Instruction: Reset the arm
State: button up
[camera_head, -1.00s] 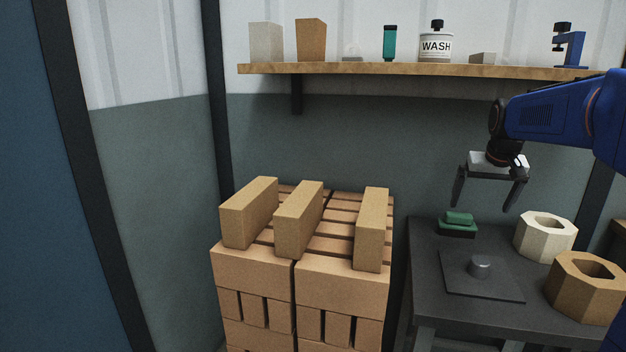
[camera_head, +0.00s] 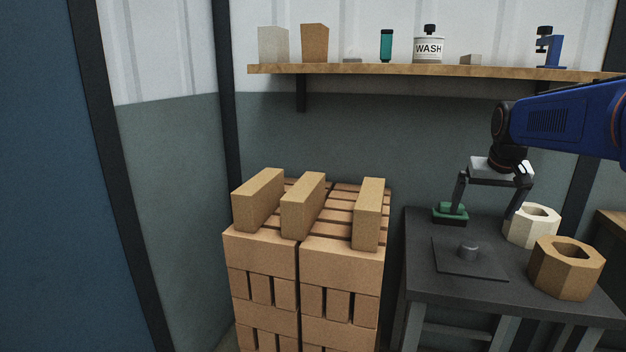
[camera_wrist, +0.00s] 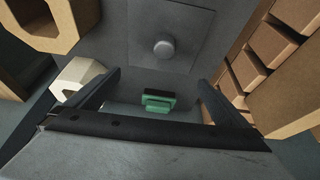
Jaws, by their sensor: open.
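My gripper (camera_head: 486,214) is open and empty, pointing down above the back of the dark table (camera_head: 420,275) in the head view. In that view its left finger overlaps the green block (camera_head: 450,211), and its right finger ends beside the cream hollow block (camera_head: 531,226). In the wrist view, the two fingers of my gripper (camera_wrist: 150,85) are spread wide. The green block (camera_wrist: 158,101) shows between them, apart from both fingers.
A dark plate with a round knob (camera_head: 468,250) lies on the table. A tan hollow block (camera_head: 566,267) stands at its right. A brick stack (camera_head: 262,250) with three bricks on top stands to the left. A wooden shelf (camera_head: 400,70) with several items hangs behind.

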jog(key=s+a+f+n, duration=0.1)
jog(key=s+a+f, duration=0.3)
jog(key=s, duration=0.6)
jog(key=s+a+f+n, duration=0.1)
jog(key=s+a+f, duration=0.4)
jog(key=s, duration=0.6)
jog(key=s+a+f+y, duration=0.1)
jog(key=s+a+f, duration=0.4)
jog(key=s, duration=0.6)
jog(key=shift+a+f+n, duration=0.2)
jog(key=shift+a+n, duration=0.1)
jog(key=shift+n, duration=0.1)
